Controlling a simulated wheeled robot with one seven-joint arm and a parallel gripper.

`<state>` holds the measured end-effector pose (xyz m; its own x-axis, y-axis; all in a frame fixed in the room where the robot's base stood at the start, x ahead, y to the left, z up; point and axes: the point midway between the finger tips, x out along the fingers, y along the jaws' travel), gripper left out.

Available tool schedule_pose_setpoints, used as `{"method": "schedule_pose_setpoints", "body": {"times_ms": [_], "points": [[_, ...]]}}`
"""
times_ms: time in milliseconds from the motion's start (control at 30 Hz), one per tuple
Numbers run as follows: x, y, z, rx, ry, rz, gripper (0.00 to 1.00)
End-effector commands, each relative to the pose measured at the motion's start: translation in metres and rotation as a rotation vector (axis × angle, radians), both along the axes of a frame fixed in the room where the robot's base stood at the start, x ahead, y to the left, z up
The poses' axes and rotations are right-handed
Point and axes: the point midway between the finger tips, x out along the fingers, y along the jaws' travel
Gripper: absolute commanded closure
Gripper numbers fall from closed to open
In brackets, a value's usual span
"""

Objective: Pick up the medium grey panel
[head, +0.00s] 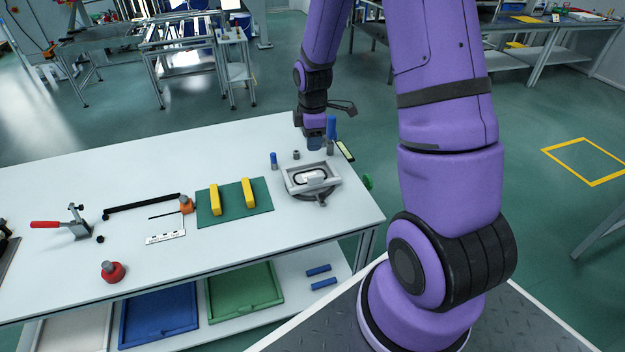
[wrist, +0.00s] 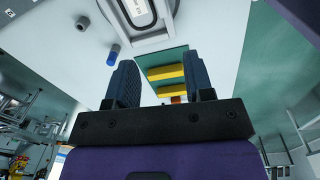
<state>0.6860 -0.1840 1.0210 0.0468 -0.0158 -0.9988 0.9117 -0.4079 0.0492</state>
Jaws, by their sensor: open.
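A grey panel (head: 297,189), squarish with an oval opening, lies on a dark round fixture (head: 321,202) at the table's right end. A pale oval piece (head: 312,176) shows inside its opening. Part of the panel (wrist: 122,42) also shows at the top of the wrist view, cut off by the frame edge. My gripper (head: 315,138) is above the table just behind the panel, apart from it. In the wrist view my gripper (wrist: 160,82) has two dark blue fingers spread wide with nothing between them. I cannot tell the panel's size against others.
A blue peg (head: 273,160) and a grey nut (head: 296,154) stand near the panel. A green mat (head: 234,212) with two yellow blocks (head: 249,193) lies to its left. A red-handled clamp (head: 75,225) and a red knob (head: 112,271) are farther left.

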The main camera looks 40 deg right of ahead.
Motion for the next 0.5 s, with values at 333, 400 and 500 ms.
{"method": "schedule_pose_setpoints", "body": {"times_ms": [333, 400, 500], "points": [[0.003, -0.015, -0.063, 0.013, 0.048, 0.138, 0.52], [0.003, -0.015, -0.069, 0.014, 0.050, 0.142, 0.52], [0.003, -0.015, -0.083, 0.014, 0.051, 0.142, 0.52]]}}
